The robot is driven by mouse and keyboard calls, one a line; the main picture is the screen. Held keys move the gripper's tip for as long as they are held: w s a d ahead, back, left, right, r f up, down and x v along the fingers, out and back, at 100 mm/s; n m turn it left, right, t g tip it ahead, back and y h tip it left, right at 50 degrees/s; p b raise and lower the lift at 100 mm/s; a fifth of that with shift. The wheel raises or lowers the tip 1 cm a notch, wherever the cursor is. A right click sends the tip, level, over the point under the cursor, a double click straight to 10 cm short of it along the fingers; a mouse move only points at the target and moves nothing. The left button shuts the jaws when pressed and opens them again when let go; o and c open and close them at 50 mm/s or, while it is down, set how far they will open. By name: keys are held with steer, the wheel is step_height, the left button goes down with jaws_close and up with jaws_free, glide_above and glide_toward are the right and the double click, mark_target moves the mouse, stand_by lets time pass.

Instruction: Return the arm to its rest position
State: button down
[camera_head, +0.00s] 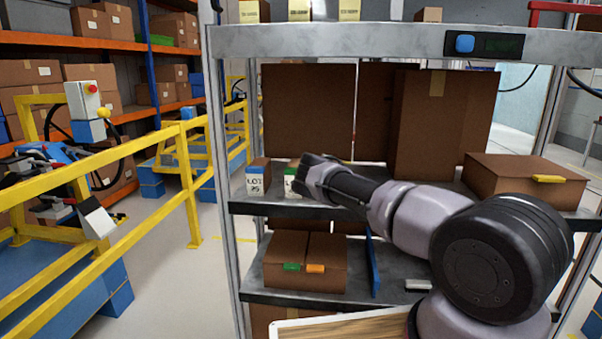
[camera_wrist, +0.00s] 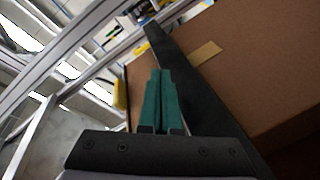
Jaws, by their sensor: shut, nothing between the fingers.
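My arm reaches from the lower right of the head view up and left to the middle shelf. My dark gripper (camera_head: 318,178) is at its end, above the front part of that shelf, beside two small labelled boxes. In the wrist view my gripper (camera_wrist: 161,75) shows two green fingers pressed together with nothing between them. In that view a large brown surface with a strip of tan tape (camera_wrist: 205,52) fills the right side, and a yellow piece (camera_wrist: 120,95) lies left of the fingers. Whether the fingers touch anything is unclear.
The metal rack (camera_head: 400,42) has an upper beam with a blue button (camera_head: 465,43). A small box marked LOT (camera_head: 258,181) and a green-and-white one (camera_head: 291,180) stand by my gripper. A brown box (camera_head: 520,182) sits right. Yellow rails (camera_head: 120,155) run along the left.

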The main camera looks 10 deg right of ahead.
steer(key=a+f+m+g+y, duration=0.1)
steer(key=a+f+m+y, duration=0.2)
steer(key=a+f+y, duration=0.25)
steer(key=w+a+r+t+y, duration=0.1)
steer(key=w+a+y, duration=0.15)
steer(key=a, duration=0.35)
steer(key=w+a+r+m+y, duration=0.1)
steer(key=a+r+y, duration=0.15)
steer(key=a, duration=0.35)
steer(key=w+a+r+t+y, duration=0.1)
steer(key=w+a+y, duration=0.15)
steer(key=a, duration=0.35)
steer(key=s+a+r+n+t+y, duration=0.2)
steer(key=a+r+y, duration=0.1)
steer(key=a+r, duration=0.75)
steer(key=s+a+r+n+t+y, duration=0.25)
steer(key=a+r, duration=0.55)
steer(key=r, duration=0.6)
steer(key=s+a+r+n+t, duration=0.1)
steer(key=s+a+r, duration=0.3)
steer(key=s+r, duration=0.7)
steer(key=shift+s+a+r+n, duration=0.2)
steer(key=shift+s+a+n, duration=0.2)
steer(key=shift+s+n, duration=0.35)
